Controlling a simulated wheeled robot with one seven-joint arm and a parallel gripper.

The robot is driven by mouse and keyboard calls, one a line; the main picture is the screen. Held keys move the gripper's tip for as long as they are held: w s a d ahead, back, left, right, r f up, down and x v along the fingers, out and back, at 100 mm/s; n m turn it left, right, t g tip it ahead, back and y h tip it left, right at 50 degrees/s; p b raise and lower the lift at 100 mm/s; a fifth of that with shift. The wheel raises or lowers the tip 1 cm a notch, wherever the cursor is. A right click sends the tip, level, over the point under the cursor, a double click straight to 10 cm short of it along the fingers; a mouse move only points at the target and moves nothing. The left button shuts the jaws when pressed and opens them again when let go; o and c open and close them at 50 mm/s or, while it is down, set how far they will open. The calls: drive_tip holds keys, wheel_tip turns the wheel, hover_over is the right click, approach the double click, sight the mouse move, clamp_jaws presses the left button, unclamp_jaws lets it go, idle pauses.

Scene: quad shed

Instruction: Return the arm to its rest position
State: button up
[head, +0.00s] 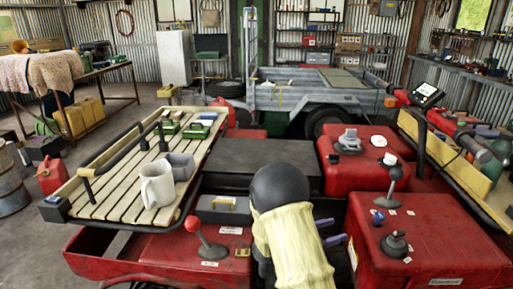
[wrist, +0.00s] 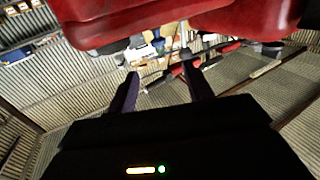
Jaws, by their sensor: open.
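My arm reaches forward from the bottom middle of the head view, over the red quad (head: 425,225). It shows a cream sleeve and a dark round joint. My gripper (head: 331,231) is partly hidden behind the sleeve, with two purple fingers pointing right, low between the quad's red body parts. In the wrist view my gripper (wrist: 160,66) has its two dark fingers spread apart with nothing held between them. A red body panel (wrist: 185,20) fills the top of that view, close to the fingers.
A slatted rack (head: 125,205) at left carries a pale mug (head: 157,186) and a grey block-like container (head: 181,166). A red lever knob (head: 192,223) rises left of my arm. Another lever (head: 394,174) and grey fittings (head: 396,244) stand at right. A trailer (head: 300,92) is behind.

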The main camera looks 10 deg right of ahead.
drive_tip(key=w+a+n+t+y, duration=0.3)
drive_tip(key=a+n+t+y, duration=0.45)
drive_tip(key=a+y, duration=0.45)
drive_tip(key=s+a+n+g+y, duration=0.2)
drive_tip(key=s+n+g+y, duration=0.15)
drive_tip(key=s, duration=0.75)
drive_tip(key=s+a+n+g+y, duration=0.2)
drive_tip(key=s+n+g, duration=0.25)
drive_tip(key=s, duration=0.55)
drive_tip(key=w+p+v, duration=0.2)
drive_tip(key=p+v, duration=0.7)
drive_tip(key=w+r+p+v, duration=0.1)
drive_tip(key=w+p+v, duration=0.1)
drive_tip(key=p+v, duration=0.7)
drive_tip(key=shift+r+p, duration=0.15)
drive_tip(key=shift+p, duration=0.45)
drive_tip(key=shift+w+d+n, duration=0.15)
drive_tip(key=shift+n, duration=0.1)
drive_tip(key=shift+c, duration=0.4)
